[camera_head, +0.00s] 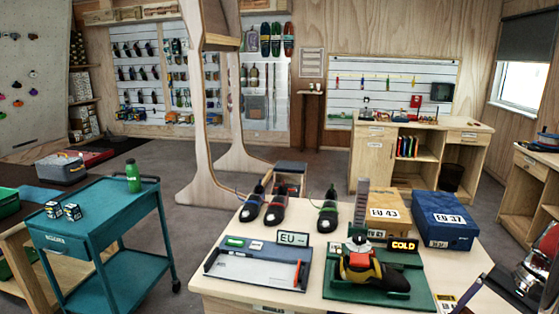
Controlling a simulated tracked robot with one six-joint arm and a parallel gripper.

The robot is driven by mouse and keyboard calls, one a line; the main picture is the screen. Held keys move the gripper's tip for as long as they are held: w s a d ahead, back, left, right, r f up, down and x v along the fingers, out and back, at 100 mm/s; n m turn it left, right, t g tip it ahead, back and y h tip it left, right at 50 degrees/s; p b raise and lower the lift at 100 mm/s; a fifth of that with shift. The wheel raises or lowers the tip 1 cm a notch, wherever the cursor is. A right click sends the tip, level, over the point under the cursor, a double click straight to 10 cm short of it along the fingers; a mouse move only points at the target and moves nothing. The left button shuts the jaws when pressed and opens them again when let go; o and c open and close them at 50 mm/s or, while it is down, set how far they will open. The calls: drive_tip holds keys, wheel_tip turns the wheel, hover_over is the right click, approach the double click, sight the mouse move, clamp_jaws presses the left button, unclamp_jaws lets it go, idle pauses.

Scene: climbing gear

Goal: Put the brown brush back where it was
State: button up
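I cannot make out a brown brush anywhere in this view. My gripper does not show in the view either. The nearest surface is a pale wooden table (218,287). On it a yellow, black and red climbing shoe (375,270) rests on a green base (345,291), beside a lit sign reading "COLD" or "GOLD" (403,245). Several dark shoes (275,208) stand in a row along the table's back edge. A grey and white tray-like board (255,268) lies at the front left, with an "EU" display (293,239) behind it.
A brown box marked EU 43 (388,205) and a blue box marked EU 37 (443,215) stand at the table's back right. A teal cart (110,215) with a green bottle (133,176) is at left. A wooden workbench (420,126) stands behind.

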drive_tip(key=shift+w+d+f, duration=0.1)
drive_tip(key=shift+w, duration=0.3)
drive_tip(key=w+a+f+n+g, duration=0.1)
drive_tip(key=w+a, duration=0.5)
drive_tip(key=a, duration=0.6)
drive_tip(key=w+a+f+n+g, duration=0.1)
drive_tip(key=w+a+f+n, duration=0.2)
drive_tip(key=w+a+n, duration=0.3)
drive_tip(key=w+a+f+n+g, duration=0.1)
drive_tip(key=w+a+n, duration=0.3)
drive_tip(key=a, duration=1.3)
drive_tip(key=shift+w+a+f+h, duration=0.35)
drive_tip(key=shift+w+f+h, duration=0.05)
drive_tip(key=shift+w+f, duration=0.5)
